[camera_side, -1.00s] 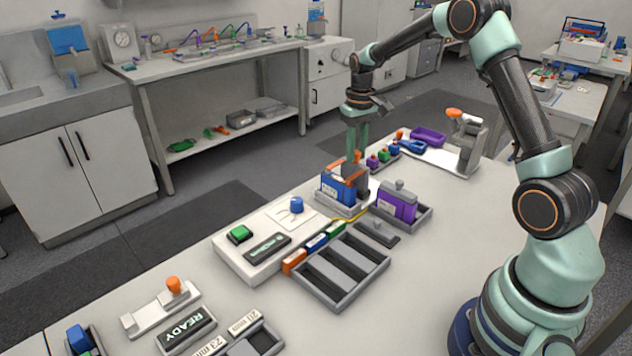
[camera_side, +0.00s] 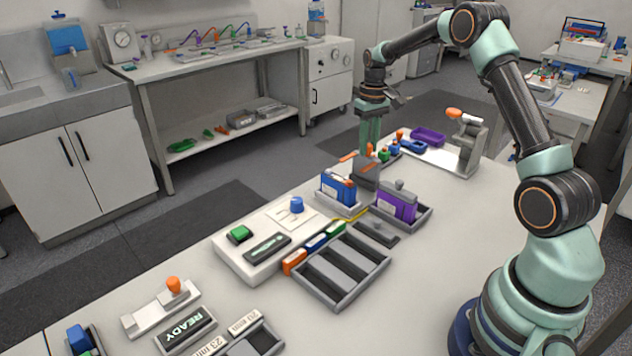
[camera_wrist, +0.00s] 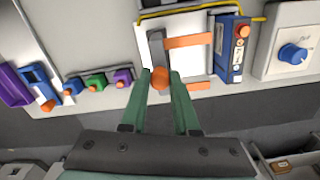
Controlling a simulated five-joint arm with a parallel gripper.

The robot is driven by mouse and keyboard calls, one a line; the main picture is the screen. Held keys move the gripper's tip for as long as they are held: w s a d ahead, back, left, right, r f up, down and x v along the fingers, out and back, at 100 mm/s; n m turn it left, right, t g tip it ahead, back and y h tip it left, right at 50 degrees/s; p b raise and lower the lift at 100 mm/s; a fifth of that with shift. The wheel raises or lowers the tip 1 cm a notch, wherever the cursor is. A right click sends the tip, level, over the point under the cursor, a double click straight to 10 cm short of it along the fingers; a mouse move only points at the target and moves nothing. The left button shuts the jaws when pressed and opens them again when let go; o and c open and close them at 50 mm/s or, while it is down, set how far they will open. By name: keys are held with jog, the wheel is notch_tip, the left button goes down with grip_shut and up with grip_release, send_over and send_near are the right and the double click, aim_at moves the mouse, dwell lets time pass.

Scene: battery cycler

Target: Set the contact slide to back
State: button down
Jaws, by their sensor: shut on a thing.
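The contact slide is a grey block (camera_side: 366,173) with an orange knob on top (camera_wrist: 160,78). Two flat orange contact arms (camera_wrist: 187,41) reach from it towards the blue battery (camera_side: 338,187). In the wrist view the arm ends stop short of the blue battery (camera_wrist: 229,48), with a gap between. My gripper (camera_side: 370,143) points down over the slide. Its green fingers (camera_wrist: 160,76) are shut on the orange knob. The lower part of the slide is partly hidden in the side view.
A purple battery in a grey tray (camera_side: 428,218) stands right of the slide. Small coloured knobbed parts (camera_wrist: 95,82) and a lever press (camera_side: 470,150) are behind. The cycler's blue dial (camera_side: 297,204) and an empty compartment tray (camera_side: 318,292) are in front.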

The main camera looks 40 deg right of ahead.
jog(key=c, duration=0.7)
grip_release()
jog(key=shift+d+r, duration=0.1)
jog(key=shift+d, duration=0.25)
jog(key=shift+o, duration=0.2)
jog(key=shift+a, duration=0.1)
notch_tip(320, 180, up, 12)
